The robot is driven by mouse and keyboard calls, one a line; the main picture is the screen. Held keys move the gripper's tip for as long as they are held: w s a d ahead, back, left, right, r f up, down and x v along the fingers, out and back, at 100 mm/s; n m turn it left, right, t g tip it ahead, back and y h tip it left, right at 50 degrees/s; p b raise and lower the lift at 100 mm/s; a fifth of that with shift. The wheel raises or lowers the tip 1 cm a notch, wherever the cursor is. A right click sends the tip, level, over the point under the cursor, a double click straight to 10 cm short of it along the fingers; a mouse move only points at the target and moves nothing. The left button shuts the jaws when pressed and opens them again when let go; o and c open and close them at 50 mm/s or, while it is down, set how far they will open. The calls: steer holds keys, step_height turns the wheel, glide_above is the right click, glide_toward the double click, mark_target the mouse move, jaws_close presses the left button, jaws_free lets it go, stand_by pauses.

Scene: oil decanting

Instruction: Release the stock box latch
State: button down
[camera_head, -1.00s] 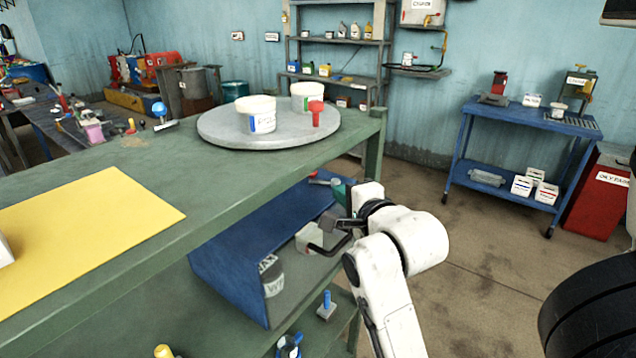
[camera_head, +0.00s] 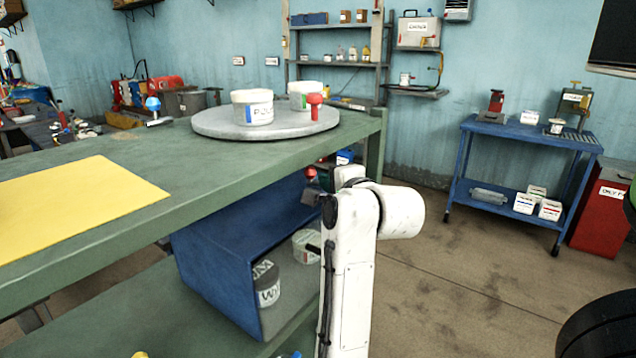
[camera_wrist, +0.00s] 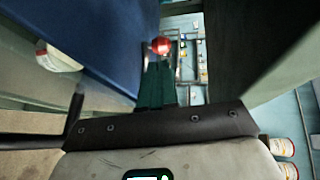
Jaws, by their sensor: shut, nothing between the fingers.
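The blue stock box (camera_head: 215,258) lies on the shelf under the green bench, its open side facing right. A red knob (camera_head: 310,172), likely the latch's, shows at the box's upper far end, above a dark piece; it also shows as a red ball in the wrist view (camera_wrist: 161,46). My gripper (camera_wrist: 157,70) has its green fingers shut and empty, pointing at the red ball. The ball appears just beyond the fingertips; I cannot tell whether they touch. In the head view my arm partly hides the gripper and the box's opening.
White-labelled tubs, one dark-lidded (camera_head: 267,284) and one pale (camera_head: 306,246), sit in the box. The bench top (camera_head: 150,150) lies close above my gripper. A round grey turntable (camera_head: 215,125) on it carries two tubs and a red knob. Open floor lies to the right.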

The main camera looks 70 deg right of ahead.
mark_target(313, 174)
steer(key=shift+x, duration=2.8)
